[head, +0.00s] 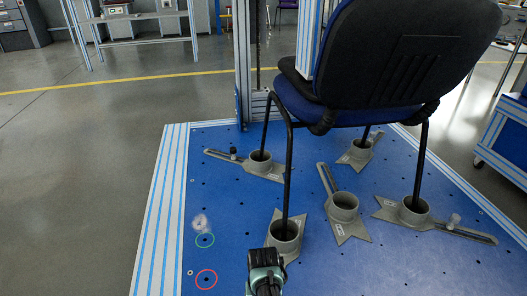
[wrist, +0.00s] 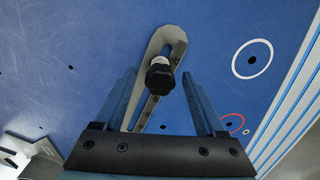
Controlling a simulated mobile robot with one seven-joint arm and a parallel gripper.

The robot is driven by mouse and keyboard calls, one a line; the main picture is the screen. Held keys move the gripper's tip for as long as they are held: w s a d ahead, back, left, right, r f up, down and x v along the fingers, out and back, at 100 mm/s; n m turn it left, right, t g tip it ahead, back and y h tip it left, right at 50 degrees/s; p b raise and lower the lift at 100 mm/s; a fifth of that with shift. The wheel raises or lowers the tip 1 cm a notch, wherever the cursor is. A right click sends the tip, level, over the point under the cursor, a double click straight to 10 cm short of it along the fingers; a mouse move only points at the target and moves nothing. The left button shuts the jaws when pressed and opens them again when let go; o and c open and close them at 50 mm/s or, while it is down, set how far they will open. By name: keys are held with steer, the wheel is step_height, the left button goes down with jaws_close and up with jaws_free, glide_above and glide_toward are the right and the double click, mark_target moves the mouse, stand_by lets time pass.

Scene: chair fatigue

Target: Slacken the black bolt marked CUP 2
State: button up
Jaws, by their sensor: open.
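In the wrist view a black bolt (wrist: 160,77) with a light collar stands in the slot of a grey bracket arm (wrist: 170,38). My gripper (wrist: 160,92) is open, its two fingers on either side of the bolt with gaps visible. I cannot tell the fingertips' height against the bolt head. In the head view my gripper (head: 265,262) is at the bottom, beside the front grey cup (head: 284,232), and hides that cup's slotted arm. Another dark bolt (head: 233,152) sits on the back-left cup's arm. No CUP 2 marking is readable.
A black and blue chair (head: 400,60) stands with its legs in grey cups on the blue platform (head: 225,185). An empty-looking cup (head: 344,203) is in the middle. A pale bolt (head: 453,220) is at right. Free platform surface lies left of my gripper.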

steer(key=shift+m, duration=0.3)
steer(key=m, duration=0.4)
stand_by(0.3)
steer(key=shift+m+p, duration=0.3)
steer(key=shift+m, duration=1.7)
steer(key=m, duration=0.4)
